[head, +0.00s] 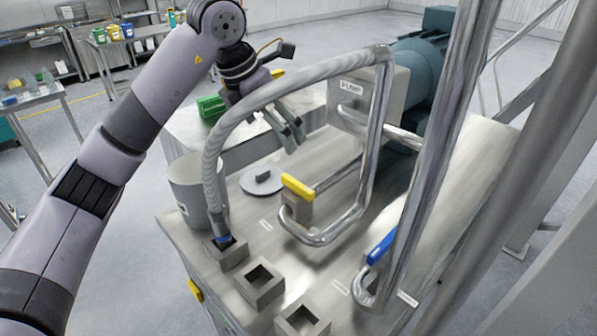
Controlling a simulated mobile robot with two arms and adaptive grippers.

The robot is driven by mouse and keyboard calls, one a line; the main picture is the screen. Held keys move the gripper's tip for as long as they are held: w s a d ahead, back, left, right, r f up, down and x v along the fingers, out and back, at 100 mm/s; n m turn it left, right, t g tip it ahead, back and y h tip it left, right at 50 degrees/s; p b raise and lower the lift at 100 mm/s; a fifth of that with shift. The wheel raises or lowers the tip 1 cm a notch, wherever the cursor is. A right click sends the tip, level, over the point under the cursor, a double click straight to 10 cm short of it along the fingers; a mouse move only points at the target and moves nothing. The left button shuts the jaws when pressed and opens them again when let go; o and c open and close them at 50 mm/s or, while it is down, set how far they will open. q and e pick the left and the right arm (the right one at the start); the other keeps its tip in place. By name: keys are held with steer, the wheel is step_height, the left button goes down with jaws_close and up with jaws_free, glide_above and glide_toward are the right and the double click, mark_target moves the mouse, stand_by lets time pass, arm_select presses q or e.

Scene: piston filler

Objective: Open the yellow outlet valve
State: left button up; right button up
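The yellow valve handle (298,187) sits on a metal pipe fitting above the steel machine top, near the middle of the head view. It is a short yellow lever, and the valve body is partly visible below it. My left gripper (297,142) is above and behind the handle in the picture, with its fingers pointing down. It touches nothing that I can see. Its two grey-green fingers show a gap between them, and nothing is held there. My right gripper is not in view.
A ribbed hose (213,170) arches in front of my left gripper. A blue valve handle (381,247) is on another pipe at the right. The pump box (362,97) and thick steel posts stand close by. Square sockets (260,287) and a round lid (261,181) are on the machine top.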

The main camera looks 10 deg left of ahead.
arm_select(q)
steer(key=s+f+p, duration=0.1)
steer(key=f, duration=0.1)
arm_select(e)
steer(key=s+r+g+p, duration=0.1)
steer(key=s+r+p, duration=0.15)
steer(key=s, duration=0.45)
arm_select(q)
steer(key=p, duration=0.2)
glide_toward(297, 183)
steer(key=x, duration=0.5)
steer(key=shift+f, duration=0.15)
steer(key=shift+p+x, duration=0.35)
steer(key=shift+x, duration=0.8)
steer(key=shift+w+d+f, duration=0.1)
steer(key=shift+w+f, duration=0.05)
steer(key=shift+f, duration=0.15)
steer(key=shift+w+f, duration=0.15)
steer(key=shift+f, duration=0.2)
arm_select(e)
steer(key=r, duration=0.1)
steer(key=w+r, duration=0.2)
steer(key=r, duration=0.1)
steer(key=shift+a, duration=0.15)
arm_select(q)
steer(key=shift+c, duration=0.5)
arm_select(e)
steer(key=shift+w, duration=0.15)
